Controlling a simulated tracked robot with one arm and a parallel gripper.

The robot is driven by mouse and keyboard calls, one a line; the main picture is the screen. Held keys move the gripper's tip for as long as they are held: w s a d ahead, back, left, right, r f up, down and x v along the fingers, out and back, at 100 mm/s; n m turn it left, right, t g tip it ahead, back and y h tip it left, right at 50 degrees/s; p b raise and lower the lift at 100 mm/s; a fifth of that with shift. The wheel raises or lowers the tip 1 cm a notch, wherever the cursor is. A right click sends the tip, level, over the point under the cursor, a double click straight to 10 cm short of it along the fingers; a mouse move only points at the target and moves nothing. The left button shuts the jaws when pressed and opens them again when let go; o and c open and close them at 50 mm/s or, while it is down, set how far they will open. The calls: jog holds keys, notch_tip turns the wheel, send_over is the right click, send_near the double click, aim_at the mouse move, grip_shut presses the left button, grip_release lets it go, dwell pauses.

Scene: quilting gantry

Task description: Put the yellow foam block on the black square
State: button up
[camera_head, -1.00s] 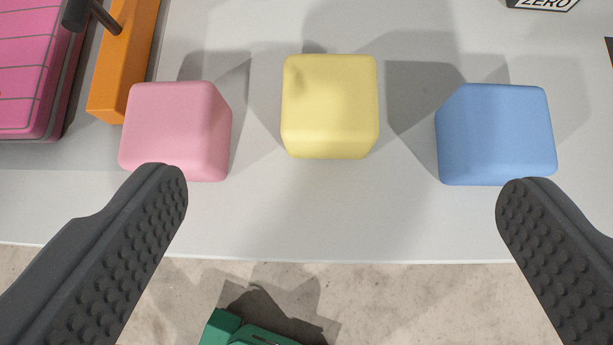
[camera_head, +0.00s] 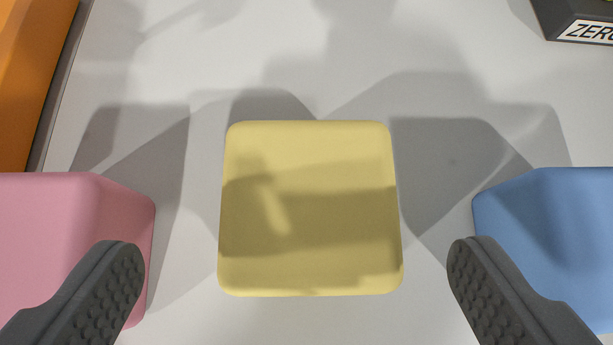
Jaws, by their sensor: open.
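The yellow foam block (camera_head: 310,208) sits on the pale table in the middle of the view, seen from almost straight above. My gripper (camera_head: 297,290) is open and empty. One finger is to the left of the yellow block and the other to its right, both apart from it in the picture. A shadow falls across the block's top. The black square cannot be made out in this view.
A pink block (camera_head: 60,235) lies close on the left and a blue block (camera_head: 555,235) close on the right, each by a finger. An orange piece (camera_head: 30,75) stands at upper left. A dark box labelled ZERO (camera_head: 575,22) is at upper right. The table (camera_head: 300,50) behind the yellow block is clear.

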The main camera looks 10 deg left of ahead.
aim_at(310, 216)
jog(key=shift+d+x, duration=0.1)
jog(key=shift+x, duration=1.2)
jog(key=shift+d+x, duration=0.15)
jog(key=shift+x, duration=1.2)
jog(key=c, duration=1.1)
jog(key=shift+r, duration=0.2)
